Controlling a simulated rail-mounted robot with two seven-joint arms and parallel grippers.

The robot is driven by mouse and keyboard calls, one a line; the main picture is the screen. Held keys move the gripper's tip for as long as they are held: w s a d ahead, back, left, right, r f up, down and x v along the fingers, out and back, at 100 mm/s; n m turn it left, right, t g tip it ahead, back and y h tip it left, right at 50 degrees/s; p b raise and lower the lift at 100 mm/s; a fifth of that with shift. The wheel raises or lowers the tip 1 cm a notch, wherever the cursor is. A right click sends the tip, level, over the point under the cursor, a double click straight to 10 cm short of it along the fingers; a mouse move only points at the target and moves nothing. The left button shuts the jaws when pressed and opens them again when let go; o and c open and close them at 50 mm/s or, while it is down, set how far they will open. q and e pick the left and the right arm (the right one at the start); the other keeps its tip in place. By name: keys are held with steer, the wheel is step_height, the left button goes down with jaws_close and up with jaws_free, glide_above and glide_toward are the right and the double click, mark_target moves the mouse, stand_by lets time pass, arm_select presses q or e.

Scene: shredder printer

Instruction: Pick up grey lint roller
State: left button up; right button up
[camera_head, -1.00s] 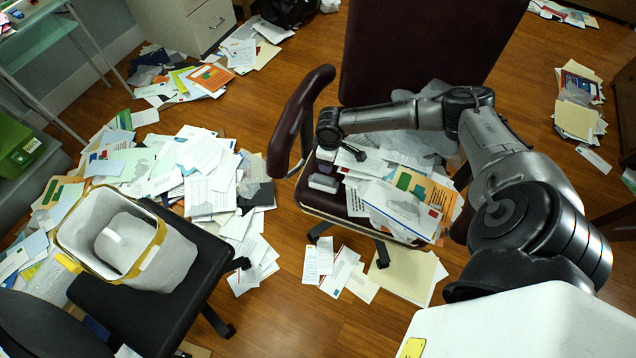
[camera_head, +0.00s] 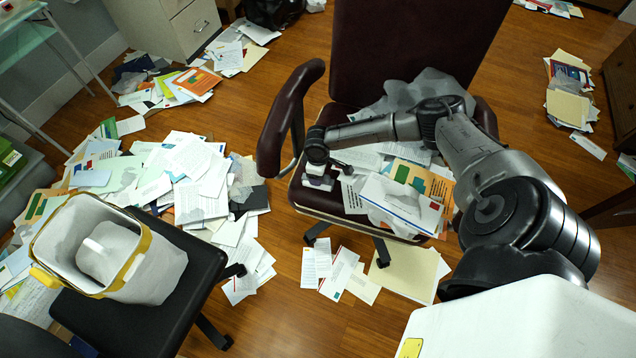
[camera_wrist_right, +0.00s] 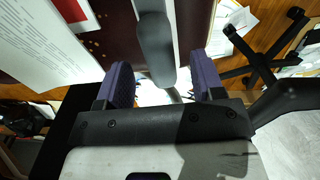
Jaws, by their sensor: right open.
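A grey handle (camera_wrist_right: 156,48), which appears to be the lint roller's, shows in the right wrist view, with a pale part at its upper end. It lies over the dark red chair seat (camera_head: 302,194) and points in between my right gripper's purple fingers. My right gripper (camera_wrist_right: 163,84) is open, one finger on each side of the handle, with gaps on both sides. In the head view my right gripper (camera_head: 318,177) is low over the seat's left front part, and I cannot make out the roller clearly under it. My left gripper is not in view.
Papers (camera_head: 405,197) and clear plastic cover the right of the seat. The chair's armrest (camera_head: 284,122) stands close to the left of my right gripper. A white bin with a yellow rim (camera_head: 133,262) stands on a black chair. Papers litter the floor.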

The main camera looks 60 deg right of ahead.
step_height(320, 180, down, 2)
steer(key=shift+f+b, duration=0.1)
steer(key=shift+b, duration=0.2)
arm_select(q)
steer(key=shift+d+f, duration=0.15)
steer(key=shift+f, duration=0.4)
arm_select(e)
steer(key=shift+c, duration=0.3)
steer(key=shift+c, duration=0.8)
steer(key=c, duration=0.8)
step_height(320, 180, up, 9)
steer(key=p, duration=0.4)
steer(key=shift+f+p, duration=0.1)
steer(key=shift+p, duration=0.2)
steer(key=shift+r+p, duration=0.3)
steer(key=shift+r, duration=0.45)
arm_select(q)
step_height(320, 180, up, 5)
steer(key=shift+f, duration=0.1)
